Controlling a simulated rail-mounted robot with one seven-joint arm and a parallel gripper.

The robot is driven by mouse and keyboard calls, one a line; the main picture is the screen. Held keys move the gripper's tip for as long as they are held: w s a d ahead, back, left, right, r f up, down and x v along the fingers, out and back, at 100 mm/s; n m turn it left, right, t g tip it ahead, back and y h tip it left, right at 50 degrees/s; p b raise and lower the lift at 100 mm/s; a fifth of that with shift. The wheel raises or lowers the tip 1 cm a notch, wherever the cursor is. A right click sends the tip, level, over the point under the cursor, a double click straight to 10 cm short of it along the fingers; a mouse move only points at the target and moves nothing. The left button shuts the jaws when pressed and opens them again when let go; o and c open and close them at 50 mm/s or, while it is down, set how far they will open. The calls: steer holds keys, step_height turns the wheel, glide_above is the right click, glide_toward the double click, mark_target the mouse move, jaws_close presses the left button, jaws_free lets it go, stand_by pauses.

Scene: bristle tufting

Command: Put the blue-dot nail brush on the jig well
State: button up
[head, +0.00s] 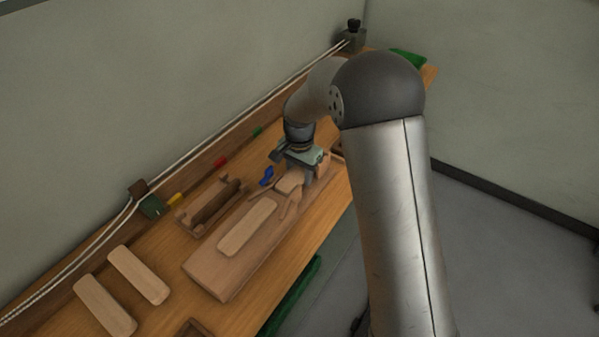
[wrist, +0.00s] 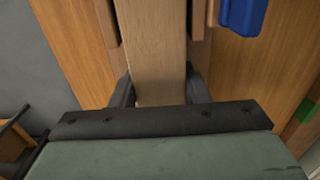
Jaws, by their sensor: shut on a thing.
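My gripper (head: 292,178) is over the workbench, low near a brown wooden base. In the wrist view, my gripper (wrist: 159,92) has its dark fingers on both sides of a pale wooden block (wrist: 152,45) and is shut on it. No blue dot shows on this block, so I cannot tell whether it is the blue-dot nail brush. In the head view, a pale piece (head: 290,184) shows just below the gripper, partly hidden by it. I cannot make out for sure which fixture is the jig well.
The long brown base (head: 205,273) carries another pale block (head: 247,227). An open wooden holder (head: 208,208) stands to its left. Two pale blocks (head: 138,275) (head: 103,305) lie at the front left. A blue object (head: 266,177) is close beside the gripper. Cords run along the wall.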

mark_target(299, 169)
steer(key=shift+f+b, duration=0.3)
steer(key=shift+f, duration=0.15)
steer(key=o, duration=1.2)
step_height(299, 169, up, 18)
steer(key=f, duration=0.1)
steer(key=s+d+r+n+p, duration=0.1)
steer(key=s+d+n, duration=0.1)
steer(key=s+d, duration=0.4)
steer(key=s+d+r+n, duration=0.1)
steer(key=s+d, duration=0.3)
steer(key=s, duration=0.4)
steer(key=s+d+f+n, duration=0.1)
steer(key=s, duration=0.4)
steer(key=s+d+f+n, duration=0.1)
steer(key=s+d+f, duration=0.1)
steer(key=s, duration=0.3)
steer(key=s+d+f+n+p, duration=0.1)
steer(key=s+d+f+n, duration=0.1)
steer(key=s, duration=0.4)
